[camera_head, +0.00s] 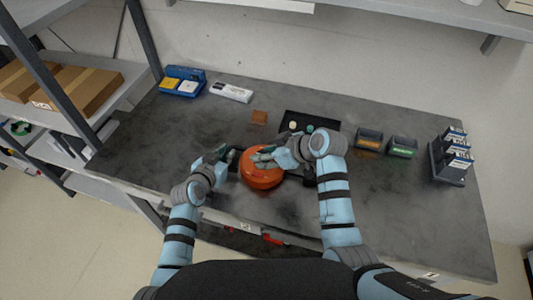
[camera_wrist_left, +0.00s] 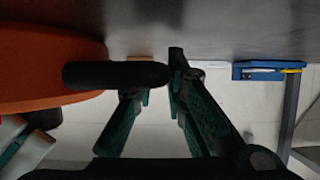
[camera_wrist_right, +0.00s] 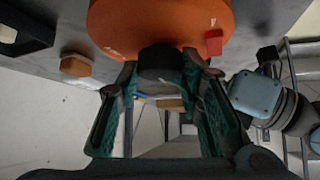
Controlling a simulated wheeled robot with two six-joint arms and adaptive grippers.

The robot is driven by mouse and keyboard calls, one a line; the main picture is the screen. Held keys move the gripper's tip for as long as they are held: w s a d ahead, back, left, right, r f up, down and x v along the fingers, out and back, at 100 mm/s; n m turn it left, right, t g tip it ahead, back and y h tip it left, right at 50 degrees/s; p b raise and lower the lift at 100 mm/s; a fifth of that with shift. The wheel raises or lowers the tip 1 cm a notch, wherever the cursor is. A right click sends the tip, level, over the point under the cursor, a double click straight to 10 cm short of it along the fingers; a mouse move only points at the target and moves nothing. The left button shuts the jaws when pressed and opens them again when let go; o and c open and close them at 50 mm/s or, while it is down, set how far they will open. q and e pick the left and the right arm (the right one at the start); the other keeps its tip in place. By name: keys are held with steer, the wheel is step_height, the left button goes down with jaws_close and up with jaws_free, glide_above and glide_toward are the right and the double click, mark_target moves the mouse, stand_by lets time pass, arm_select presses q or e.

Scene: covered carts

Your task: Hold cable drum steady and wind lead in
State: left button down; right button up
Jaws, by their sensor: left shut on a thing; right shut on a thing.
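The orange cable drum (camera_head: 262,178) sits near the front middle of the grey bench, between my two grippers. My left gripper (camera_head: 229,158) is at the drum's left side. In the left wrist view its fingers close on a black handle bar (camera_wrist_left: 115,75) that sticks out beside the drum (camera_wrist_left: 40,65). My right gripper (camera_head: 272,156) is over the drum's top. In the right wrist view its fingers are shut on a dark round crank knob (camera_wrist_right: 160,65) on the drum's face (camera_wrist_right: 135,25). A red piece (camera_wrist_right: 213,43) shows by the drum's edge. I cannot make out the lead.
Behind the drum lie a black tray (camera_head: 322,123) and a brown block (camera_head: 258,117). Two dark bins (camera_head: 402,147) and a rack (camera_head: 447,165) stand at right. A blue holder (camera_head: 183,80) and white device (camera_head: 231,92) stand at back left. The left front bench is clear.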

steer(key=o, duration=0.9)
steer(key=shift+c, duration=0.2)
steer(key=shift+d+r, duration=0.1)
steer(key=v, duration=1.2)
steer(key=shift+o, duration=0.6)
